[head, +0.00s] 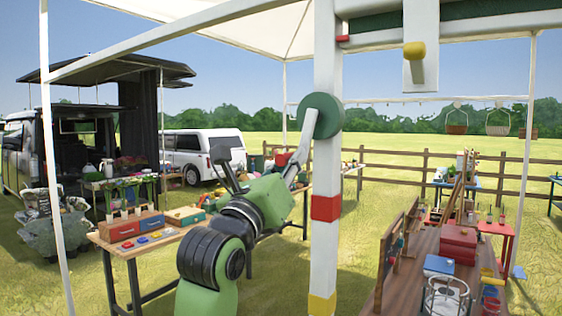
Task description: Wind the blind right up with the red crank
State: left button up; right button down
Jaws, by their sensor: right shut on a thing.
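The crank has a round green hub (321,116) on the white post (327,150). Its grey arm (300,150) slants down and left from the hub. A red piece (283,159), which looks like the crank's handle, shows at the arm's lower end. My right gripper (284,171) is at this end, shut on the handle. My green forearm partly hides the jaws. The dark green blind (500,9) shows as a narrow strip at the top right, above a pale bar with a red end (342,39). My left gripper is out of view.
The post has a red band (326,207) and a yellow band (321,303). A yellow knob (414,50) hangs on a white plate at upper right. A table with drawer boxes (137,228) stands left; a cluttered wooden table (412,265) stands right.

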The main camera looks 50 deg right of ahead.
jog(key=shift+s+r, duration=0.3)
jog(key=shift+s, duration=0.35)
dwell(0.9)
jog(key=c, duration=1.9)
grip_release()
jog(key=shift+s, duration=0.1)
jog(key=shift+d+f, duration=0.1)
jog(key=shift+f, duration=0.05)
jog(key=v, duration=0.7)
jog(key=shift+s, duration=0.1)
